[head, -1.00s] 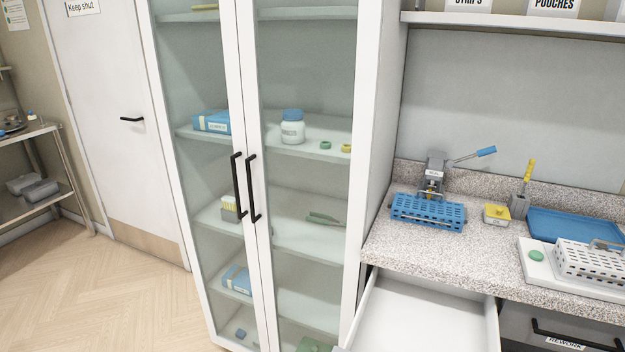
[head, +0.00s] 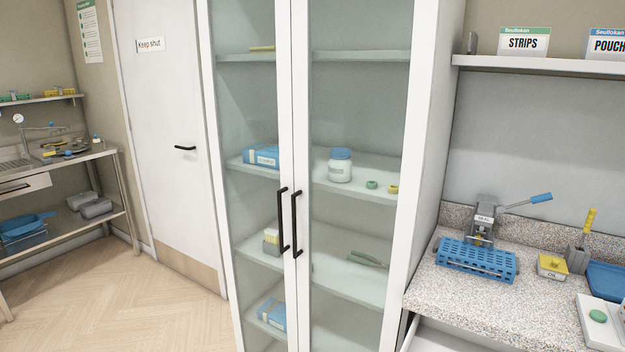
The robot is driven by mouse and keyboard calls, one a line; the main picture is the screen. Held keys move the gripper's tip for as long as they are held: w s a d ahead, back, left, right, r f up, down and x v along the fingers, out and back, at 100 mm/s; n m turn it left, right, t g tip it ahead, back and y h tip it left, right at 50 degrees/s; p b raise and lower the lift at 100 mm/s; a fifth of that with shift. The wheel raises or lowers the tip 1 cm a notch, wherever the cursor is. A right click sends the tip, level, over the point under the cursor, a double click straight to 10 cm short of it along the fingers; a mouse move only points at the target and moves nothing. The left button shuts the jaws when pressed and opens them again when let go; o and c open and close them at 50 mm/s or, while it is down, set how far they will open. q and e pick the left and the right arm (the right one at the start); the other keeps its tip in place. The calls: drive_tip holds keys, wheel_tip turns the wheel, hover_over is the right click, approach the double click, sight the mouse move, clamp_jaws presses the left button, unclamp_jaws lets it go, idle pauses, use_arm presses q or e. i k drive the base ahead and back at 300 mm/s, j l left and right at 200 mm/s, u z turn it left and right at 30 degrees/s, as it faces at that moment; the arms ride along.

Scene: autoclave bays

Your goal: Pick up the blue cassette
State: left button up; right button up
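The blue cassette (head: 475,262), a long perforated holder, sits on the speckled counter (head: 462,305) at the right. It lies in front of a grey lever device (head: 483,222) with a blue-tipped handle. Nothing is holding the cassette. Neither of my grippers shows in the head view.
A closed glass-door cabinet (head: 424,180) with black handles stands left of the counter. An open white drawer (head: 435,338) juts out below the counter. A yellow-topped block (head: 552,265) and a blue tray (head: 607,278) are right of the cassette. Wooden floor (head: 140,305) is clear at left.

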sight(449, 264)
drive_tip(key=z, duration=1)
